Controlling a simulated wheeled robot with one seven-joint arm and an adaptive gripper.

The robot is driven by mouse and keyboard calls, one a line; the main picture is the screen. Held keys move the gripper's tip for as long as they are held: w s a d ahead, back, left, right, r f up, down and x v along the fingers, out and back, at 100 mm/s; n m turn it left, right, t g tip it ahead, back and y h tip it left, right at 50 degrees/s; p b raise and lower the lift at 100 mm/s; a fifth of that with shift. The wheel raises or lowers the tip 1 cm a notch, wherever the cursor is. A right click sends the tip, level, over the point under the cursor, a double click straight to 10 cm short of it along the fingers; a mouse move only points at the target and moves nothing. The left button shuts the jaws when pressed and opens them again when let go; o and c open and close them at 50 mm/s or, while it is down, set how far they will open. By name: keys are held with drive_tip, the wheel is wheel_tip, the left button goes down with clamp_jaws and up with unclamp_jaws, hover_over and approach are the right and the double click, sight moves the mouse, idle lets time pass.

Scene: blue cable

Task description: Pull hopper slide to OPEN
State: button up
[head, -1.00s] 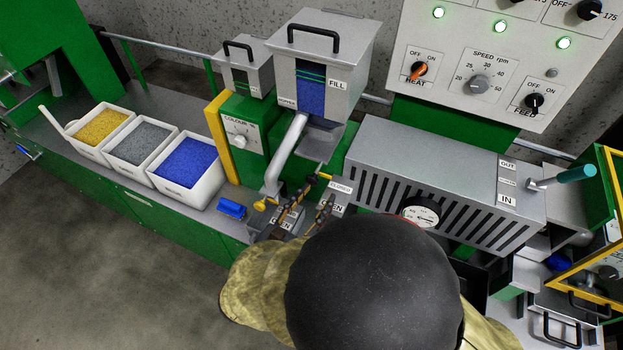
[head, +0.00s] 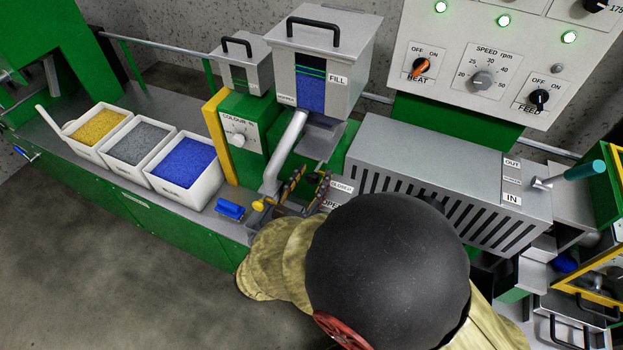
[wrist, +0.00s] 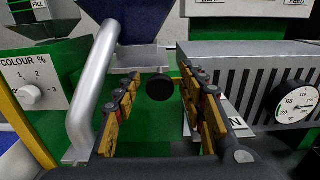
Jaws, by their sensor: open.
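The hopper (head: 325,60), a grey box with a FILL label and blue pellets in its window, stands at the back centre. Under its outlet a round black knob (wrist: 160,87) shows in the wrist view, facing me; I take it to be the slide's knob. My gripper (head: 305,188) is open, with yellow-and-black fingers below the hopper. In the wrist view my gripper (wrist: 163,112) has one finger on each side of the knob, with visible gaps. CLOSED (head: 341,187) and OPEN (head: 331,205) labels sit just right of the fingers. My arm hides the area below.
A bent grey pipe (wrist: 92,90) runs close left of the fingers. A slotted grey barrel cover (head: 450,180) is close on the right, with a dial gauge (wrist: 297,103). Left are the COLOUR dial (head: 239,140), a blue object (head: 230,209) and pellet bins (head: 183,160).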

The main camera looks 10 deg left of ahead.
drive_tip(key=shift+c, duration=1.4)
drive_tip(key=c, duration=0.8)
